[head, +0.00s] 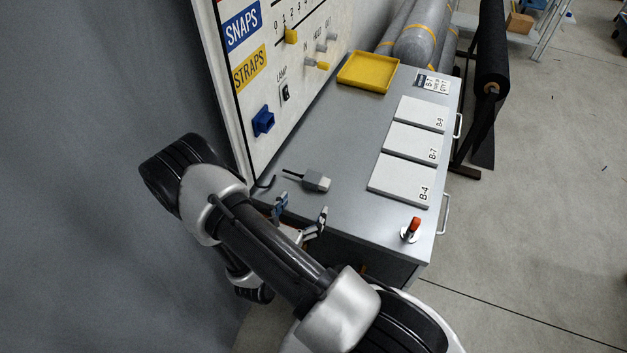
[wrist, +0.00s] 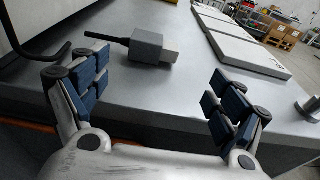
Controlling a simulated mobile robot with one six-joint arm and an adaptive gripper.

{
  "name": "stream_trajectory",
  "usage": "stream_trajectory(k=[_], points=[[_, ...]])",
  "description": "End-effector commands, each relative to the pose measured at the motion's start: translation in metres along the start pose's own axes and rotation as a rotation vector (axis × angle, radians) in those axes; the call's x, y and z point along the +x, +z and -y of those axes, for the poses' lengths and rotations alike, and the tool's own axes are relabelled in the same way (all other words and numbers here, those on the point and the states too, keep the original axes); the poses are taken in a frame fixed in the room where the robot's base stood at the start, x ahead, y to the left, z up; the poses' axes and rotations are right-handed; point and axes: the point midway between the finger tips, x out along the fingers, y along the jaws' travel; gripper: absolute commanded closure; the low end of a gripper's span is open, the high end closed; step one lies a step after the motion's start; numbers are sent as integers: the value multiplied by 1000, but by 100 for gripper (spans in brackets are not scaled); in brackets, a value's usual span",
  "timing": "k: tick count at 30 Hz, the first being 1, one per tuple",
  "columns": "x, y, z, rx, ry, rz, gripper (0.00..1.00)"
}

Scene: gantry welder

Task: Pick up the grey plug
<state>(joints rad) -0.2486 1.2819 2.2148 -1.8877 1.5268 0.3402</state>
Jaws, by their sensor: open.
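The grey plug (head: 316,180) lies on the grey cabinet top (head: 345,128), near its front left part, with a short dark cable stub pointing left. In the wrist view the plug (wrist: 147,47) lies ahead of my gripper, between the lines of the two fingers and nearer the left one, with a paler end on its right. My gripper (head: 300,215) is open and empty at the front edge of the cabinet top, apart from the plug. Its blue-padded fingers (wrist: 155,92) are spread wide in the wrist view.
A panel (head: 283,62) with knobs, a lamp switch and a blue socket (head: 263,121) stands along the left. A yellow tray (head: 368,72) sits at the back. Labelled plates (head: 400,180) lie on the right. A red-topped item (head: 411,229) stands near the front right corner.

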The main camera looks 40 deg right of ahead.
Motion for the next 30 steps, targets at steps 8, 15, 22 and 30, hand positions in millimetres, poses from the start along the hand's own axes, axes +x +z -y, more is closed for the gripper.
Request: stream_trajectory(k=[8, 15, 22, 30], points=[[39, 0, 0, 2, -2, 1, 11], [61, 6, -4, 5, -4, 2, 11], [90, 8, -7, 1, -2, 0, 11], [94, 9, -8, 0, 0, 0, 11]])
